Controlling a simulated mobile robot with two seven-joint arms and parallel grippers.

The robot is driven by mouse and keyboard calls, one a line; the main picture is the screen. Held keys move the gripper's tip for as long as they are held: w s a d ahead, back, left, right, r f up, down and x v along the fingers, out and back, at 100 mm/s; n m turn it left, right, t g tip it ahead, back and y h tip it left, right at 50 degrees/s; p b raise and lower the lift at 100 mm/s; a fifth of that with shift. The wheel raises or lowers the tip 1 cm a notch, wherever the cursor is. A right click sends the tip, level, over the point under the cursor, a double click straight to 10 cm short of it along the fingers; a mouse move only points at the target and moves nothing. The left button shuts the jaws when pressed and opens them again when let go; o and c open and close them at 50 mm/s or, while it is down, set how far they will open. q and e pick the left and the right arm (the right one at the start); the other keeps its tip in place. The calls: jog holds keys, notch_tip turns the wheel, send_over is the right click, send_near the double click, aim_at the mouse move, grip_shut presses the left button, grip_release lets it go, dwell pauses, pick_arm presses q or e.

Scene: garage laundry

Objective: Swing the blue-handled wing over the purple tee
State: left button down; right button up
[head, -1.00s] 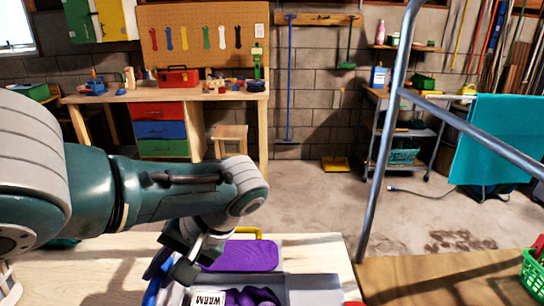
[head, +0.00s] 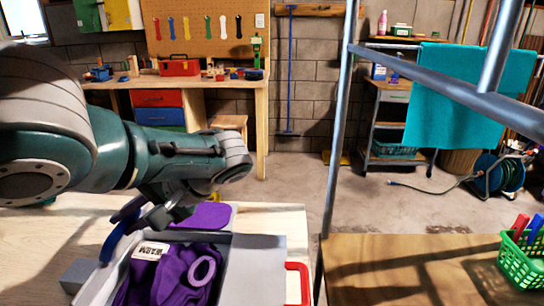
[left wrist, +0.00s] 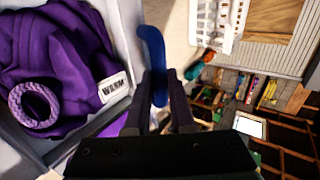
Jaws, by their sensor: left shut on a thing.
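My left gripper (head: 140,215) is shut on the blue handle (head: 112,243) at the left of a grey folding board (head: 255,268). The left wrist view shows the blue handle (left wrist: 153,50) between the fingers (left wrist: 160,105). The purple tee (head: 172,280), with a white "WARM" label (head: 151,250) and a ring-shaped part, lies bunched on the board; another flat purple part (head: 208,215) shows behind it. In the left wrist view the tee (left wrist: 60,55) is left of the fingers, apart from them. The blue-handled wing is mostly hidden or cut off. My right gripper is out of view.
A red handle (head: 299,284) is at the board's right side. A metal frame (head: 338,130) with a teal towel (head: 425,95) stands to the right. A green basket (head: 522,268) sits on the brown surface at far right. A workbench (head: 215,82) is behind.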

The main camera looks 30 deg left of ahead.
pick_arm(q)
jog(key=shift+s+d+f, duration=0.15)
jog(key=shift+s+f, duration=0.05)
jog(key=shift+f, duration=0.05)
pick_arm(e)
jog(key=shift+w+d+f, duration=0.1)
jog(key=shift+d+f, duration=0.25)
pick_arm(q)
jog(key=c, duration=1.2)
grip_release()
jog(key=shift+o, duration=0.8)
jog(key=shift+s, duration=0.15)
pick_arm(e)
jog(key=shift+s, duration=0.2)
pick_arm(q)
jog(key=shift+r, duration=0.1)
